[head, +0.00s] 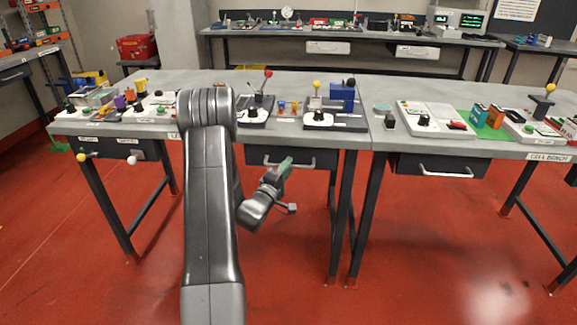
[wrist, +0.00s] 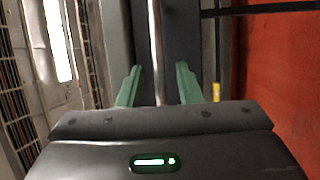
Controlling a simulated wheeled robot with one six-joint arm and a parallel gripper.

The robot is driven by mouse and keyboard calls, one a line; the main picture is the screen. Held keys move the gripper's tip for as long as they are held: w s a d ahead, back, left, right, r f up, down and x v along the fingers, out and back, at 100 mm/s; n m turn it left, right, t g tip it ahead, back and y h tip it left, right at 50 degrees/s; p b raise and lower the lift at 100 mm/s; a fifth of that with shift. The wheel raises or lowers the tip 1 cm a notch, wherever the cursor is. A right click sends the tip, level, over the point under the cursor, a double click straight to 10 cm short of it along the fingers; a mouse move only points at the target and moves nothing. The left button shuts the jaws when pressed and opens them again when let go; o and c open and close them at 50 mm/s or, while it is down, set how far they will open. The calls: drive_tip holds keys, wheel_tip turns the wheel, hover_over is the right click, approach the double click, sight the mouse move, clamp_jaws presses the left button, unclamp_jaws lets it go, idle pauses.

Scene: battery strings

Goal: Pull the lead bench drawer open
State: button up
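The lead bench drawer (head: 258,155) is a dark front under the left bench, with a pale metal bar handle (head: 304,164). It looks shut. My gripper (head: 286,164) has green fingers and is at the middle of the handle, in front of the drawer. In the wrist view my gripper (wrist: 158,78) is open, one finger on each side of the handle (wrist: 156,45). Gaps show between the bar and both fingers. My arm hides part of the bench's front edge and its label in the head view.
The left benchtop (head: 215,80) holds levers, knobs and small parts. The cell bench (head: 457,148) stands at right with its own drawer (head: 440,166). Dark bench legs flank the drawer. The red floor (head: 300,285) in front is clear.

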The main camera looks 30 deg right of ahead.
drive_tip(key=shift+w+d+r, duration=0.15)
drive_tip(key=shift+w+d, duration=0.25)
drive_tip(key=shift+d, duration=0.15)
clamp_jaws()
